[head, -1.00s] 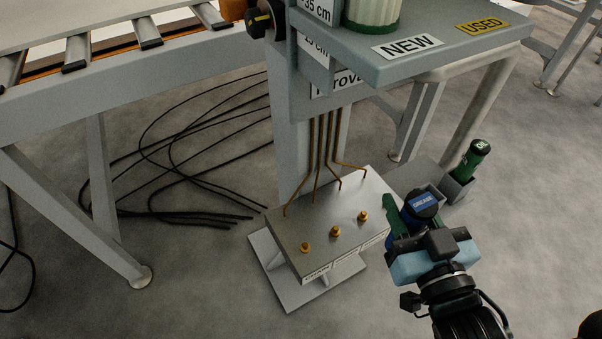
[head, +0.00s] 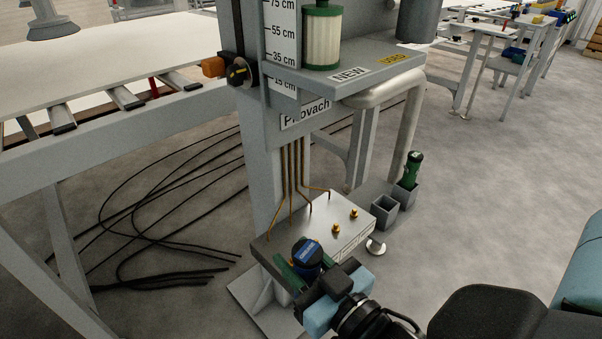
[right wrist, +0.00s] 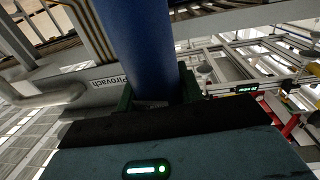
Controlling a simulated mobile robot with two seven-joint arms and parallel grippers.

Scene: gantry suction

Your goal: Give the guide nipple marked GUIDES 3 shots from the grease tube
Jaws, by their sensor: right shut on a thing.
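The blue grease tube (head: 307,254), with a dark round end, is in my right gripper (head: 304,266), whose green fingers are shut on it. In the right wrist view the tube (right wrist: 140,45) stands up between the fingers. In the head view tube and gripper cover the near left part of the metal nipple block (head: 318,228). Two brass nipples, a middle one (head: 336,230) and a right one (head: 354,213), show on its top. The left nipple is hidden. The front labels are too small to read, so I cannot tell which is GUIDES. My left gripper is not in view.
Thin copper pipes (head: 293,170) run down to the block from the column. A grey holder (head: 384,210) and a green bottle (head: 413,168) stand right of it. A shelf (head: 350,75) overhangs behind. Black cables (head: 150,215) lie on the floor at left.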

